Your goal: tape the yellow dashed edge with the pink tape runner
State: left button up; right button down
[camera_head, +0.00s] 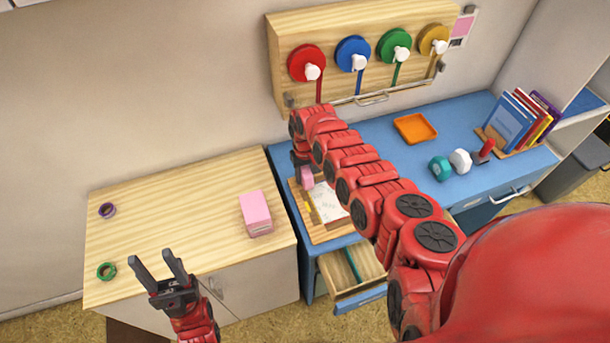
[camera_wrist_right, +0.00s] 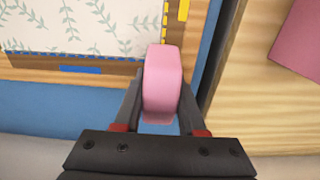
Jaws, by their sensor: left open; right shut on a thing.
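The pink tape runner (camera_wrist_right: 161,85) is held between the two fingers of my right gripper (camera_wrist_right: 160,110) in the right wrist view. In the head view the tape runner (camera_head: 306,178) shows below my right arm, over the left side of the wooden board. A patterned sheet (camera_wrist_right: 85,27) lies on the board (camera_head: 338,232). The yellow dashed edge (camera_wrist_right: 165,20) runs along one side of the sheet, just beyond the runner's tip; whether they touch I cannot tell. My left gripper (camera_head: 158,270) is open and empty in front of the wooden cabinet. My right arm hides part of the sheet.
A pink box (camera_head: 256,213) stands on the wooden cabinet top (camera_head: 175,205), with purple (camera_head: 107,210) and green (camera_head: 107,271) tape rolls. An open drawer (camera_head: 350,280) juts below the blue desk (camera_head: 380,127). An orange tray (camera_head: 415,128) sits behind my right arm.

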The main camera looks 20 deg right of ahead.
aim_at(309, 187)
jog(key=shift+f+b, duration=0.65)
jog(key=shift+f, duration=0.05)
jog(key=shift+r, duration=0.1)
jog(key=shift+s+p, duration=0.25)
jog(key=shift+p, duration=0.5)
jog(key=s+p, duration=0.2)
jog(key=p, duration=0.2)
jog(key=shift+r, duration=0.1)
jog(key=s+p, duration=0.1)
jog(key=p, duration=0.2)
jog(key=shift+s, duration=0.25)
jog(key=shift+f, duration=0.2)
jog(key=shift+s, duration=0.1)
